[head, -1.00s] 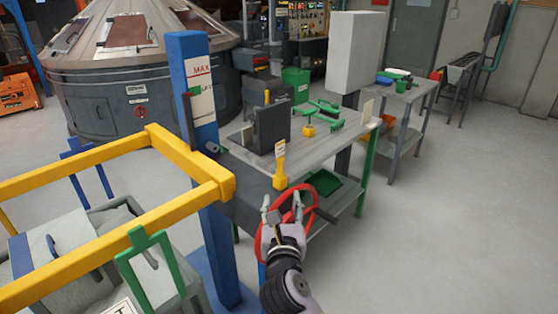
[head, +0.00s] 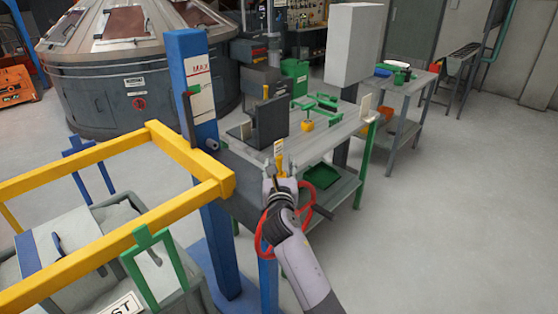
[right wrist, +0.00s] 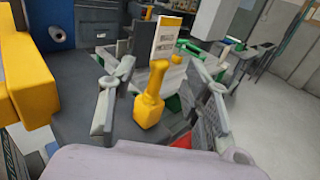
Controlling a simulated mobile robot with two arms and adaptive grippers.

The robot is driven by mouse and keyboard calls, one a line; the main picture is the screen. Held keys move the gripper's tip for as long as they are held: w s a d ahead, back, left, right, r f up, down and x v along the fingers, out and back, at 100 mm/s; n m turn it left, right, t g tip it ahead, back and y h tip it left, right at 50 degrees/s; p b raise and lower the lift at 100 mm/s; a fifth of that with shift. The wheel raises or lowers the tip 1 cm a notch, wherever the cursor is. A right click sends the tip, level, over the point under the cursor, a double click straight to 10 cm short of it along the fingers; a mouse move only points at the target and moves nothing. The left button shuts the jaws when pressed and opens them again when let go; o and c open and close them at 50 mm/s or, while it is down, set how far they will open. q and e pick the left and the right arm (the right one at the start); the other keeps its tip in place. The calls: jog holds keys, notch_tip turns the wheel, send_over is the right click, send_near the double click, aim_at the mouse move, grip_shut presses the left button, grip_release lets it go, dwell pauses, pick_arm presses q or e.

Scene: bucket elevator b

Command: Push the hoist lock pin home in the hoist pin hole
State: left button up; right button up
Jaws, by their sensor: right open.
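The hoist lock pin, a yellow pin with a square base (head: 281,160), stands on the dark grey hoist beam beside the blue post, with a small white tag behind it. My right gripper (head: 279,172) is open just in front of it. In the right wrist view the yellow pin (right wrist: 150,105) stands between the spread fingers of the right gripper (right wrist: 160,85), with a gap on both sides. The hoist pin hole cannot be made out; I cannot tell how deep the pin sits. My left gripper is not in view.
A red handwheel (head: 263,240) is below and partly behind my right wrist. The blue post (head: 200,120) and yellow frame (head: 190,160) stand to the left. A workbench (head: 340,128) with green and yellow fittings lies beyond. The floor at right is clear.

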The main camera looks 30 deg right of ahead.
aim_at(279, 158)
jog(key=x, duration=0.3)
jog(key=shift+w, duration=0.25)
jog(key=shift+d, duration=0.1)
jog(key=shift+s+r, duration=0.1)
jog(key=shift+c, duration=0.6)
grip_shut()
